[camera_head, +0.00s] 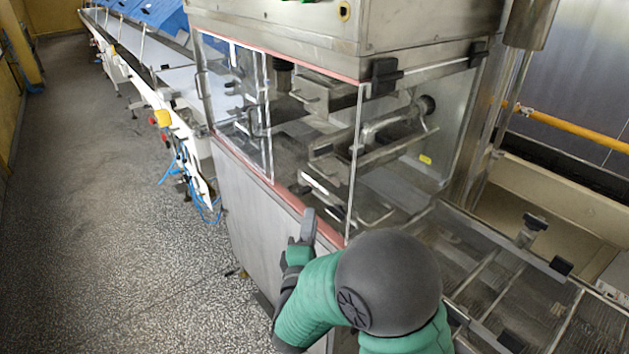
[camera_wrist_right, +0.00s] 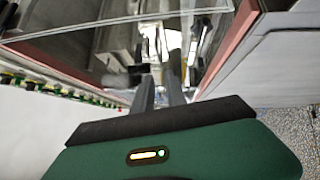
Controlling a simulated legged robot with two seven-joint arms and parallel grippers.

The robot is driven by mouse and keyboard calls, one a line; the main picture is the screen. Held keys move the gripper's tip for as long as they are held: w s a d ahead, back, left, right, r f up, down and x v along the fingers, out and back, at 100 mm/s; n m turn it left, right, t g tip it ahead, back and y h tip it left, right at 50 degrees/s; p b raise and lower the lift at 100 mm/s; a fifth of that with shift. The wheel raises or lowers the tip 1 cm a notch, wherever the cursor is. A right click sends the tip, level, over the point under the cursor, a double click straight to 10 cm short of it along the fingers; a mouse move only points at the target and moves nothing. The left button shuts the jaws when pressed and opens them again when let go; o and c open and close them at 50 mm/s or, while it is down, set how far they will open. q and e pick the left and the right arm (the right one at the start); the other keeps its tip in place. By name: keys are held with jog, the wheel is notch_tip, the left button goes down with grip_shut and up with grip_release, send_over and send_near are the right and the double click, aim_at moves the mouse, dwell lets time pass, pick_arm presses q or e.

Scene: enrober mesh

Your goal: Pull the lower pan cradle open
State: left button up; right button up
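A steel machine with a clear-panelled housing (camera_head: 315,82) fills the middle of the head view. Inside, metal brackets and trays sit one above another. The lower metal frame (camera_head: 322,190) may be the lower pan cradle; I cannot tell for sure. My right gripper (camera_head: 308,225) is outside the housing, by its pink lower edge, in front of and below that frame. In the right wrist view, the dark fingers (camera_wrist_right: 160,92) point toward the housing's metal interior. They look close together, with nothing clearly held. The left gripper is not in view.
A pink edge strip (camera_head: 240,158) runs along the housing's lower side. A mesh conveyor (camera_head: 515,290) with rails and dark knobs extends at the lower right. A white conveyor line (camera_head: 130,40) runs back at the upper left. The speckled floor (camera_head: 90,200) at left is open.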

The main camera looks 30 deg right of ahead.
jog(key=x, duration=1.5)
jog(key=shift+d+r+p, duration=0.3)
jog(key=shift+p, duration=0.1)
grip_shut()
jog(key=shift+f, duration=0.1)
jog(key=shift+f, duration=0.2)
